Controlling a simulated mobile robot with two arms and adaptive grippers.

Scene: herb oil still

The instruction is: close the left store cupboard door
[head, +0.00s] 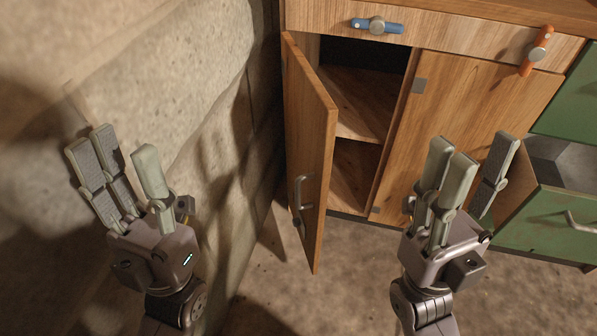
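The left store cupboard door (309,130) is wooden and stands wide open, swung out toward me from its hinge side at the left. A grey metal handle (299,200) is on its lower part. The open cupboard shows a wooden shelf (357,103) inside. My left gripper (121,160) is open and empty, left of the door and in front of the stone wall. My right gripper (472,160) is open and empty, in front of the closed right door (462,105). Neither gripper appears to touch the left door.
A rough stone wall (150,60) runs close along the left. Above the doors are a blue handle (377,26) and an orange handle (537,50). At the right, a green drawer (550,222) stands pulled out. Bare floor (330,270) lies in front.

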